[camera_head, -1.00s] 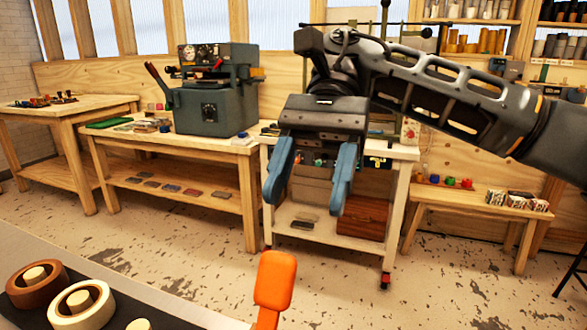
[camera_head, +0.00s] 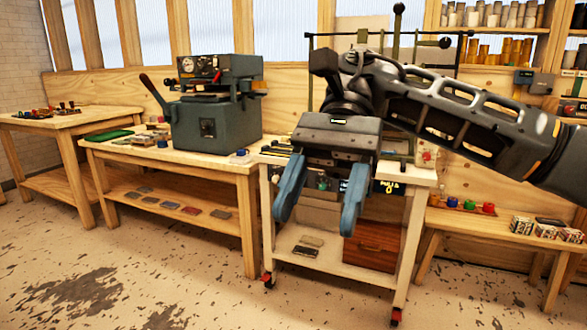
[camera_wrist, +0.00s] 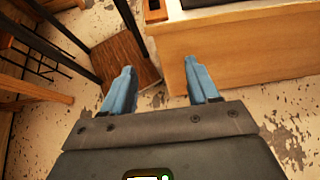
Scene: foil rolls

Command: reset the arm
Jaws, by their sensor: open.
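My gripper (camera_head: 320,205) hangs in front of the white wheeled cart in the head view, its two blue fingers pointing down and spread apart. Nothing is between the fingers. My arm reaches in from the right side of the picture. In the wrist view my gripper (camera_wrist: 160,88) is also open and empty, above the floor. A wooden bench or cabinet side lies just beyond the right finger, and a brown wooden board lies beyond the left one.
A wooden table (camera_head: 210,165) bears a dark green press (camera_head: 213,120) left of my gripper. The wheeled cart (camera_head: 345,272) stands behind the fingers. A low bench (camera_head: 490,228) with small coloured items is at right. Worn floor (camera_head: 150,270) is open at front left.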

